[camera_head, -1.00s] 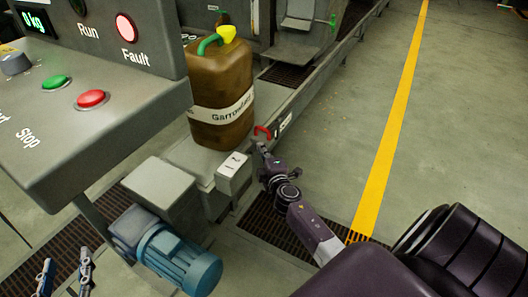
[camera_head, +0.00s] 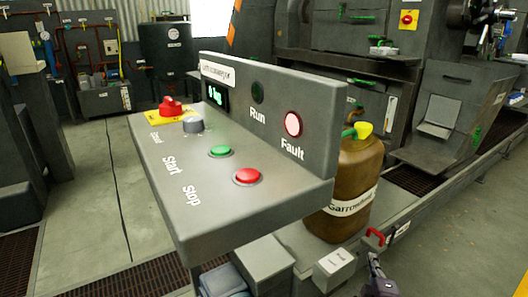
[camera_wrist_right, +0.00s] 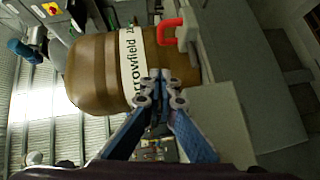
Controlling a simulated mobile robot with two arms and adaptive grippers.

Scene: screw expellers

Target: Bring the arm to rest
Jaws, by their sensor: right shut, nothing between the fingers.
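My right gripper (camera_head: 375,266) shows at the lower right of the head view, beside a small white box and below a red handle. In the right wrist view its fingers (camera_wrist_right: 160,85) are together with nothing held between them. A brown jerrycan (camera_head: 352,165) with a white label, green spout and yellow cap stands just behind it; the jerrycan (camera_wrist_right: 98,70) also fills the upper left of the wrist view. I cannot tell the exact gap between fingers and jerrycan. My left gripper is not in view.
A control panel (camera_head: 150,190) with lit Fault lamp, green and red buttons and a red knob juts out at the centre. A red handle (camera_head: 375,237) and a small white box (camera_head: 334,268) are near the right gripper. Open floor (camera_head: 95,170) lies at left.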

